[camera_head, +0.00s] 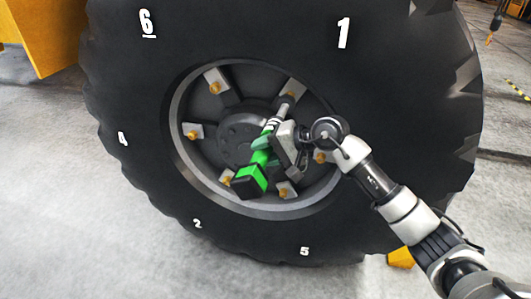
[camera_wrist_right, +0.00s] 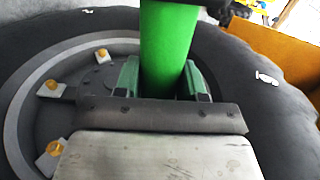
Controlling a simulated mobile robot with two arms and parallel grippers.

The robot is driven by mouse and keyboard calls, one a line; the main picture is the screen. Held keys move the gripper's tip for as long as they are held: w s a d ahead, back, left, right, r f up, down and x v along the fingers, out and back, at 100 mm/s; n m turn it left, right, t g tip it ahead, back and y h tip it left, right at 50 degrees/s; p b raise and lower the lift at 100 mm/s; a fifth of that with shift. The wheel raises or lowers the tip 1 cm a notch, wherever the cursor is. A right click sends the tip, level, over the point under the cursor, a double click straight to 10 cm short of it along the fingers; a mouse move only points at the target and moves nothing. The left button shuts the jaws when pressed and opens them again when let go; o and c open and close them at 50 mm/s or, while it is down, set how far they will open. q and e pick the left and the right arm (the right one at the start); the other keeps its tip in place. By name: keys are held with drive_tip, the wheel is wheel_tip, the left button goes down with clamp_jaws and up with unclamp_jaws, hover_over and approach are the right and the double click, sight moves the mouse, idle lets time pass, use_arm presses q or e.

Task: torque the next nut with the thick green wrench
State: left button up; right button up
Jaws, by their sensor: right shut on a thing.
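The thick green wrench (camera_head: 257,166) is in my right gripper (camera_head: 270,142), which is shut around its green body. In the right wrist view the green cylinder (camera_wrist_right: 168,45) stands between the two green finger pads. The wrench's pale nose points to the wheel's upper right nut near the number 1; that nut is hidden by the tool's tip, so I cannot tell if the tip sits on it. Other brass nuts show, at the upper left (camera_head: 215,88), left (camera_head: 193,134), lower left (camera_head: 227,181), bottom (camera_head: 283,192) and right (camera_head: 320,157). My left gripper is not in view.
The big black tire (camera_head: 130,100) carries white numbers around its sidewall. The grey rim (camera_head: 181,168) surrounds the nuts and dark hub. A yellow block (camera_head: 40,38) stands at the upper left, and a small yellow piece (camera_head: 400,258) lies below the tire. Grey floor is free on the left.

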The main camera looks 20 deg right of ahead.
drive_tip(key=shift+w+d+r+b, duration=0.15)
drive_tip(key=shift+w+d+b, duration=0.45)
drive_tip(key=shift+w+b, duration=0.3)
drive_tip(key=shift+w+d+r+b, duration=0.1)
drive_tip(key=shift+w+d+b, duration=0.5)
drive_tip(key=shift+w+b, duration=0.25)
idle(1.2)
drive_tip(key=shift+w+d, duration=0.1)
drive_tip(key=shift+w, duration=0.1)
idle(0.4)
drive_tip(key=shift+b, duration=0.5)
idle(1.0)
drive_tip(key=shift+s+a+b, duration=0.25)
drive_tip(key=shift+s+a, duration=0.45)
drive_tip(key=shift+s, duration=0.35)
drive_tip(key=shift+s+a+b, duration=0.2)
drive_tip(key=shift+s+a, duration=0.5)
drive_tip(key=shift+s, duration=0.35)
drive_tip(key=shift+s+a+b, duration=0.25)
drive_tip(key=shift+s+a, duration=0.45)
drive_tip(key=shift+s, duration=0.35)
drive_tip(key=shift+f, duration=0.1)
